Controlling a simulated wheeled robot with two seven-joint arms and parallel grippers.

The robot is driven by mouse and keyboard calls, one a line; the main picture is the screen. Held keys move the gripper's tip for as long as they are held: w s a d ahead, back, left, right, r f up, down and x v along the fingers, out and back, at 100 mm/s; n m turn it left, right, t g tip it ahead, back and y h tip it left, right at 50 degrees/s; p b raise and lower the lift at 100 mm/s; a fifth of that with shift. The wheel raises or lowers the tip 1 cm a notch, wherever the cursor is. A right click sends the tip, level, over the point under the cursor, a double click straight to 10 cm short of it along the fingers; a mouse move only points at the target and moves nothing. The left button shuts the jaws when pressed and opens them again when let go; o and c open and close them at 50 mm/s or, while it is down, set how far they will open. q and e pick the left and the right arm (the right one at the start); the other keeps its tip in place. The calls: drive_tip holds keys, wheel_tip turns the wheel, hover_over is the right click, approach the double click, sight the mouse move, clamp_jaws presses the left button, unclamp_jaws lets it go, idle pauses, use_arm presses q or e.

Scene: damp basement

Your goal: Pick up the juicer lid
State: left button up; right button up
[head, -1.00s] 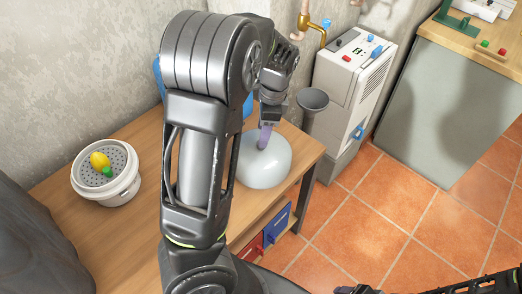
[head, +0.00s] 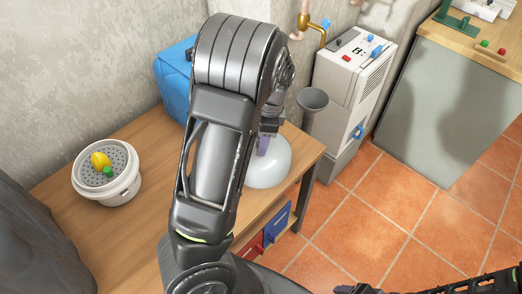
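A smooth white rounded dome, which looks like the juicer lid (head: 272,172), sits on the right part of the wooden table. My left arm hides its left side. My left gripper (head: 263,146) points down with its purple-grey fingertips at the top of the dome. I cannot tell whether they touch it or how far apart they are. The white juicer body (head: 122,193) with a grey perforated strainer stands at the table's left. My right gripper (head: 354,289) shows only partly at the bottom edge.
A yellow and green piece (head: 101,163) lies on the strainer. A blue bag-like box (head: 174,80) stands at the table's back by the wall. A grey funnel-shaped cup (head: 312,100) and a white machine (head: 350,75) stand beyond the table's right end.

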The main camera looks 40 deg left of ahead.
use_arm(q)
clamp_jaws()
idle(1.2)
